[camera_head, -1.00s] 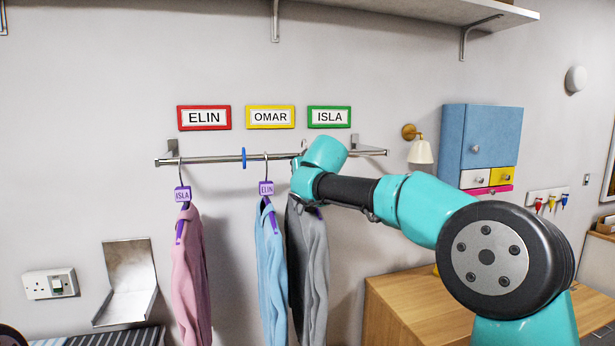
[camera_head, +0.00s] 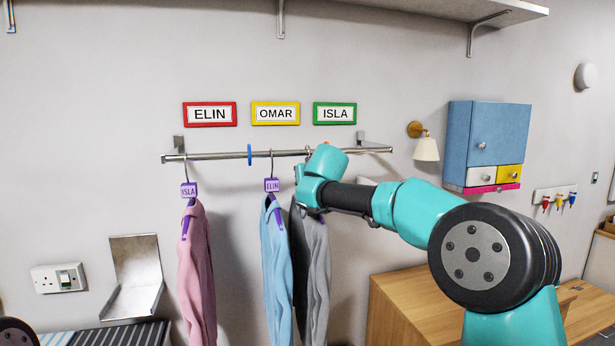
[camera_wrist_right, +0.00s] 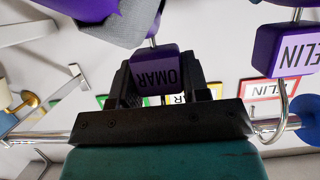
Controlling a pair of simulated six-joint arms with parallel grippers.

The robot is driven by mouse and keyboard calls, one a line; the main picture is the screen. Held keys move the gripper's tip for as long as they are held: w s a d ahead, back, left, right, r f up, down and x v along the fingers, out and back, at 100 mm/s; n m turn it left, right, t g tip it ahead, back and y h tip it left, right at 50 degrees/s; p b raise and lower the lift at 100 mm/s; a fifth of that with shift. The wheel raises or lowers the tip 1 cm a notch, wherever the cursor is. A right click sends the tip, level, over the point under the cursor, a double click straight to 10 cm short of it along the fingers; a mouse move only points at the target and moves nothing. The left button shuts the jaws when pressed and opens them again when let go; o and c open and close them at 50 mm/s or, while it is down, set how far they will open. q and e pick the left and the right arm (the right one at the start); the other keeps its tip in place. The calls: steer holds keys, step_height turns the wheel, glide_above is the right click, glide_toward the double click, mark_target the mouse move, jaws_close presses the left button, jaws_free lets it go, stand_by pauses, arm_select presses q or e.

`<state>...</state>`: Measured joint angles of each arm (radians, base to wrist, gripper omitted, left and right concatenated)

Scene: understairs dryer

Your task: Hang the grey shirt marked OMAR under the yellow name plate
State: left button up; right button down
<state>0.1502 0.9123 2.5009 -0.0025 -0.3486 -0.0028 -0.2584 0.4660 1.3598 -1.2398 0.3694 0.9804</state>
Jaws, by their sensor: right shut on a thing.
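The grey shirt (camera_head: 316,265) hangs below my right wrist in the head view, just right of the blue shirt. Its purple tag marked OMAR (camera_wrist_right: 158,76) is upside down in the right wrist view. My right gripper (camera_wrist_right: 163,82) is shut on this tag, close to the rail (camera_head: 210,156). The arm hides the shirt's hook, so I cannot tell whether it rests on the rail. The yellow name plate marked OMAR (camera_head: 275,113) is on the wall above the rail, up and left of my right wrist. My left gripper is not in view.
A blue shirt tagged ELIN (camera_head: 275,265) and a pink shirt tagged ISLA (camera_head: 197,265) hang on the rail. A blue ring (camera_head: 249,155) sits between their hooks. Red ELIN (camera_head: 209,114) and green ISLA (camera_head: 335,113) plates flank the yellow one. A wall lamp (camera_head: 426,148) stands right.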

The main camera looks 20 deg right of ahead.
steer(key=c, duration=0.5)
jaws_free()
steer(key=shift+s, duration=0.1)
steer(key=v, duration=1.7)
steer(key=shift+s+r, duration=0.1)
steer(key=shift+r, duration=0.05)
steer(key=shift+d, duration=0.1)
